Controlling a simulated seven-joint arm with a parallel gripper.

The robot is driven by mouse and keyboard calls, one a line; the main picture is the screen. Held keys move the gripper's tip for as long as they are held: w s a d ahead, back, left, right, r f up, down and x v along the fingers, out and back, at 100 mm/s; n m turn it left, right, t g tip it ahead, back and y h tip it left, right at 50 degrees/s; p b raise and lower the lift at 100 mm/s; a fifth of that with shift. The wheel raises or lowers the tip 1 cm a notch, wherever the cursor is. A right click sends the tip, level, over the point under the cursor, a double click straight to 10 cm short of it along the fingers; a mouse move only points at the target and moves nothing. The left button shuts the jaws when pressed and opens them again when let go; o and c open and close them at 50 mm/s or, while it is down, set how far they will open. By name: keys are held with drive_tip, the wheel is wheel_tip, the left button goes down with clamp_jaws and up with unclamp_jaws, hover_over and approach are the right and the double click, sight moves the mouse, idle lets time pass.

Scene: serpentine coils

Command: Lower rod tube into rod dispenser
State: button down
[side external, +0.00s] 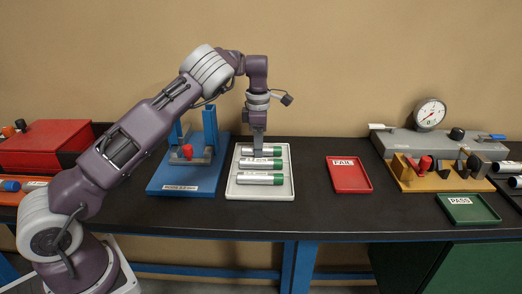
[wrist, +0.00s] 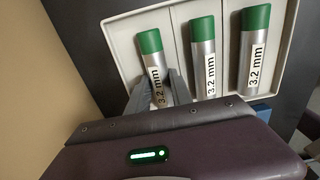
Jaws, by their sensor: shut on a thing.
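Three silver rod tubes with green caps lie side by side in a white tray (side external: 232,190). In the wrist view their labels read "3.2 mm". My gripper (side external: 259,151) reaches straight down into the tray and is shut on the farthest tube (side external: 275,151). In the wrist view, the fingers (wrist: 158,92) clasp this left-hand tube (wrist: 150,42) below its cap. The middle tube (side external: 250,163) and the nearest tube (side external: 250,179) are free. No part is clearly marked as the rod dispenser; the label on the blue stand (side external: 160,181) is too small to read.
The blue stand, with two uprights and a red knob (side external: 187,151), is left of the tray. A red FAIL tray (side external: 350,182) lies to the right, with bare black bench between. A gauge fixture (side external: 430,143) and a green PASS tray (side external: 468,212) are farther right.

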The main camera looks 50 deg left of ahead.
wheel_tip(320, 180, up, 10)
drive_tip(key=shift+f, duration=0.25)
drive_tip(key=s+d+r+m, duration=0.2)
drive_tip(key=d+m, duration=0.2)
drive_tip(key=m, duration=0.7)
drive_tip(key=s+d+r+m, duration=0.2)
drive_tip(key=d+m, duration=0.2)
drive_tip(key=m, duration=0.6)
drive_tip(key=s+a+r+n, duration=0.3)
drive_tip(key=s+a+n, duration=0.1)
drive_tip(key=a+n, duration=0.3)
drive_tip(key=s+a+r+n, duration=0.3)
drive_tip(key=a+r+n, duration=0.1)
drive_tip(key=a+n, duration=0.3)
drive_tip(key=s+a+r+n, duration=0.3)
drive_tip(key=s+a+n, duration=0.1)
drive_tip(key=a+n, duration=0.35)
drive_tip(key=shift+m, duration=0.25)
drive_tip(key=shift+w+f, duration=0.15)
drive_tip(key=shift+f, duration=2.25)
drive_tip(key=shift+f, duration=0.1)
drive_tip(key=shift+f, duration=1.6)
